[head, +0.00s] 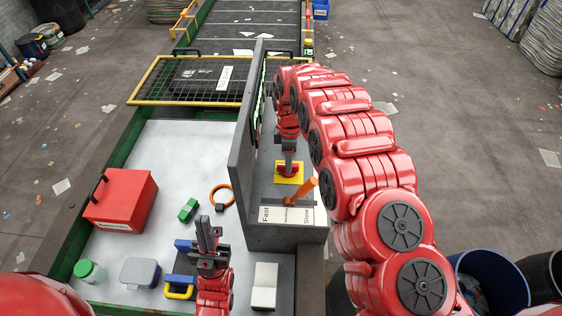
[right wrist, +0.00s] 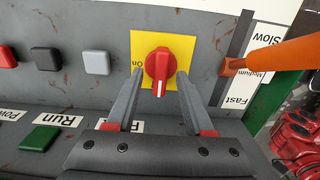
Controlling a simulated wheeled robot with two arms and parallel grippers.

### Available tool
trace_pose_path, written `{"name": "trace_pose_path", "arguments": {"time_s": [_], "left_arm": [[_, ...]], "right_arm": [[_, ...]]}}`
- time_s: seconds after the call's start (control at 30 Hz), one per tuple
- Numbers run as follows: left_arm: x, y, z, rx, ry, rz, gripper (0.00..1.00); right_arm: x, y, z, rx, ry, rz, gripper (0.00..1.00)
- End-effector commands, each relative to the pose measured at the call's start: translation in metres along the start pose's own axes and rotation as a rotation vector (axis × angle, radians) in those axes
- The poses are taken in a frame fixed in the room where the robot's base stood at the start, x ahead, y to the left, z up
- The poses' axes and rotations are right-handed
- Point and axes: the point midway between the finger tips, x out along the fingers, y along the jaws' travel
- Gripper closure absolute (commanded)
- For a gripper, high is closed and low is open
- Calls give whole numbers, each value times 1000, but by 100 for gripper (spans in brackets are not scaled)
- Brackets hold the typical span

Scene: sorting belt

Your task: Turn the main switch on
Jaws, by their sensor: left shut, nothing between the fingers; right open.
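The main switch is a red rotary knob (right wrist: 158,65) on a yellow plate (right wrist: 178,44) in the right wrist view. Its white mark points down in that view, and the word "On" is at its left. The yellow plate also shows in the head view (head: 289,179), partly hidden by my right gripper (head: 289,164). In the right wrist view my right gripper (right wrist: 161,82) is open, with one fingertip on each side of the knob; I cannot tell whether they touch it. My left gripper (head: 208,238) is shut and empty above the white table.
An orange lever (head: 303,191) by the Fast/Slow label stands close to the right gripper. A grey upright panel (head: 241,150) separates the switch from the white table (head: 180,150), which holds a red box (head: 121,200) and small items. A green Run button (right wrist: 39,138) is nearby.

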Motion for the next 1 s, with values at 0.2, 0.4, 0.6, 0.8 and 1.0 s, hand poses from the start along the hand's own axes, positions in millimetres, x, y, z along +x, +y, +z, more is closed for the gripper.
{"name": "trace_pose_path", "arguments": {"time_s": [0.2, 0.4, 0.6, 0.8, 1.0], "left_arm": [[7, 0, -1, 0, 0, 0, 100], [6, 0, -1, 0, 1, 0, 100], [6, 0, -1, 0, 1, 0, 100], [6, 0, -1, 0, 1, 0, 100], [6, 0, -1, 0, 1, 0, 100]], "right_arm": [[16, -1, 7, -2, 0, 1, 48], [18, -1, 7, -2, 0, 3, 48], [18, -1, 8, -1, 0, 2, 69], [18, -1, 7, -1, 0, 2, 100], [18, 0, 7, -1, 0, 3, 100]]}}
